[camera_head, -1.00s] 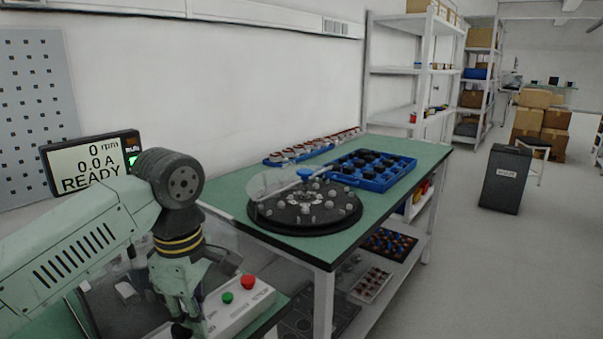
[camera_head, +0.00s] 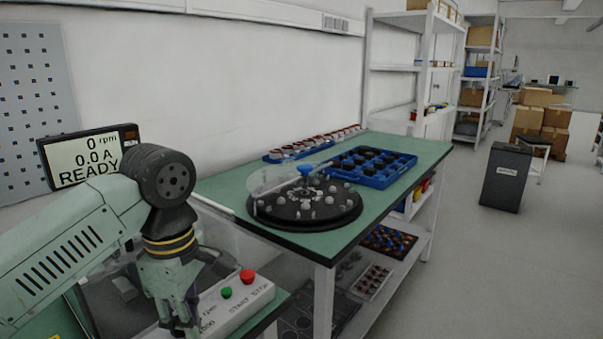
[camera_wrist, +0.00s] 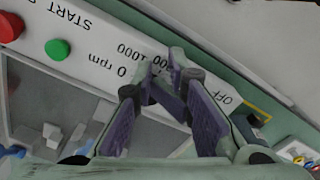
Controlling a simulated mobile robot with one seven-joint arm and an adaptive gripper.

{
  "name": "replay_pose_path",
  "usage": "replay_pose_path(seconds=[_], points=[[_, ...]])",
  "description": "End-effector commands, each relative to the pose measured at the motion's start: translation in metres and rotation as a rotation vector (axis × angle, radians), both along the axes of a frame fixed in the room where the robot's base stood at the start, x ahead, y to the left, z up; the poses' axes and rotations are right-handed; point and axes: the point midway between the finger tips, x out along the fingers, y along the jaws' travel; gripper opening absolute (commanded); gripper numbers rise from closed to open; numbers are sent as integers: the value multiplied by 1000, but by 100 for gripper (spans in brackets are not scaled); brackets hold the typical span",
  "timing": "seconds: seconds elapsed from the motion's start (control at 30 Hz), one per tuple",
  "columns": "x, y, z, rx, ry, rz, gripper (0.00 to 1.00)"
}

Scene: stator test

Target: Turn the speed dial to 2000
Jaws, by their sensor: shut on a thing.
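My gripper (camera_head: 180,325) points down at the white control box (camera_head: 245,300). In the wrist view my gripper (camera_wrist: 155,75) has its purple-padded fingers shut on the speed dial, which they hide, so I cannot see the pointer. Around it are the printed marks "0 rpm", "1000", a partly covered number ending in "00", and "OFF". The box also bears a green start button (camera_head: 226,292) and a red stop button (camera_head: 247,276). The display (camera_head: 88,160) reads 0 rpm, 0.0 A, READY.
A green bench (camera_head: 400,200) carries a round black turntable (camera_head: 305,215) and a blue tray (camera_head: 400,182) of dark parts, right of my arm. A clear panel stands behind my gripper. A black bin (camera_head: 505,178) stands on the open floor at right.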

Motion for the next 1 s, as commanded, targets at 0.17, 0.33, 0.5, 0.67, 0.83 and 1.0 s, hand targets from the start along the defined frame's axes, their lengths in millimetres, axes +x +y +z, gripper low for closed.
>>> replay_pose_path(seconds=[0.17,0.33,0.5,0.67,0.83,1.0], points=[[-2,-2,-1,1,0,0,0],[-5,-7,0,1,0,0,0],[-4,-7,12,0,-2,0,0],[-4,-7,33,0,-1,0,0],[-4,-7,53,1,-2,0,0],[-4,-6,62,1,-2,1,0]])
